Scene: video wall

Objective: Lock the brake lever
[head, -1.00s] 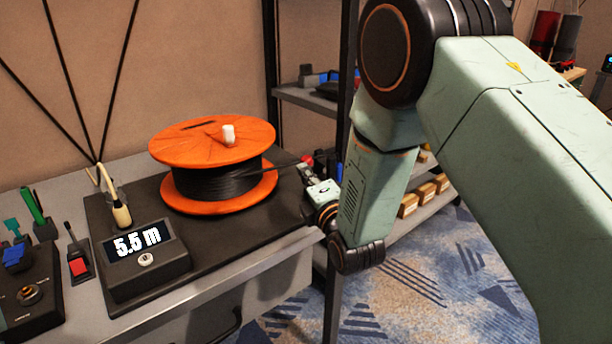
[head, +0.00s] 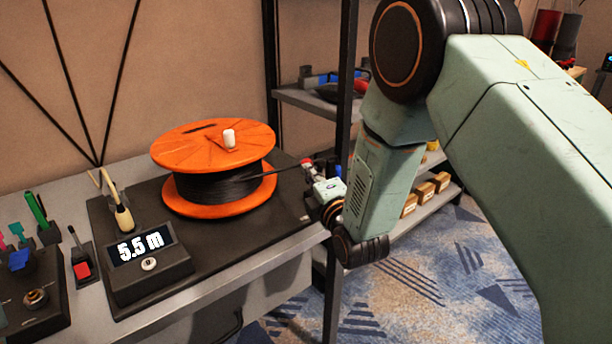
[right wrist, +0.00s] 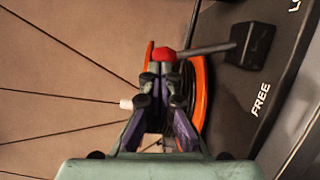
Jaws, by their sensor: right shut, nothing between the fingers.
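The brake lever shows in the right wrist view as a grey rod (right wrist: 200,48) with a red knob (right wrist: 165,54), set in a black base (right wrist: 250,45). The word FREE is printed on the dark panel below that base, and part of another word beginning "LO" shows at the top right. My right gripper (right wrist: 160,80) is shut and empty, its fingertips just short of the red knob; I cannot tell whether they touch it. In the head view the red knob (head: 307,162) shows by my right gripper (head: 312,176), right of the reel. My left gripper is not in view.
An orange reel (head: 212,145) of black cable stands on the dark mat, close left of the gripper. A display reading 5.5 m (head: 146,247) is in front of it. A black shelf post (head: 345,70) rises behind my right arm. Shelves with small boxes (head: 424,190) stand beyond.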

